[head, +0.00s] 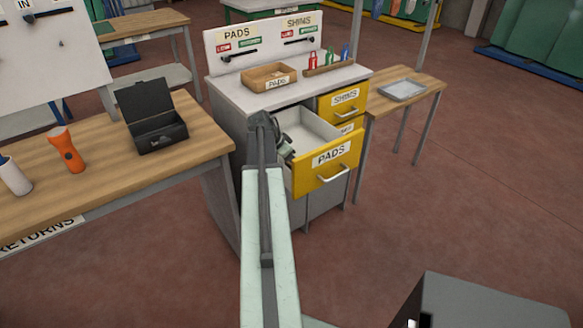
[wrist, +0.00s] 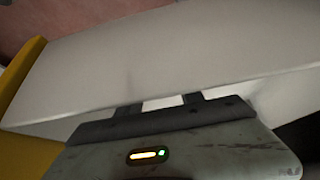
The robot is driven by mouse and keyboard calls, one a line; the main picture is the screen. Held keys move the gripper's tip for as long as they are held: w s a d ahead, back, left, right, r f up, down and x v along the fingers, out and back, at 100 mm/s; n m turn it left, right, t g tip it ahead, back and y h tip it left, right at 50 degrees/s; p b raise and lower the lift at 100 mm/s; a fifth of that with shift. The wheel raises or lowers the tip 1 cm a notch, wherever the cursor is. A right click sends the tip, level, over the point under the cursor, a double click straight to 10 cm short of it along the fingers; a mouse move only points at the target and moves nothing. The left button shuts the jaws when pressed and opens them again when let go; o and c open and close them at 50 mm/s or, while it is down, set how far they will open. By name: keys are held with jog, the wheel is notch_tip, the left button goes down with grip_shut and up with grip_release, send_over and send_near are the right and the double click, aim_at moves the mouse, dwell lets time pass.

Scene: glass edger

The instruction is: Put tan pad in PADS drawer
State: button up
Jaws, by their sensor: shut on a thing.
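The yellow-fronted PADS drawer (head: 331,155) is pulled open from the grey cabinet, and its pale inside shows no loose pad. My gripper (head: 287,152) is at the left side of the open drawer, low near its side wall. In the wrist view, my gripper's two dark fingers (wrist: 165,101) are close over the drawer's pale inner surface (wrist: 190,55). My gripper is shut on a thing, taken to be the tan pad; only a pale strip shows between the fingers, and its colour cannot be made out.
The yellow SHIMS drawer (head: 342,103) above is shut. A wooden PADS tray (head: 269,78) and a rack with coloured items (head: 329,68) stand on the cabinet top. A metal tray (head: 402,90) lies at right.

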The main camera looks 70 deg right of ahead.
jog(key=shift+r, duration=0.1)
jog(key=o, duration=1.3)
jog(key=shift+r+p, duration=0.15)
jog(key=shift+p, duration=0.2)
jog(key=p+v, duration=1)
jog(key=v, duration=0.1)
jog(key=shift+a+r, duration=0.25)
jog(key=shift+w, duration=0.15)
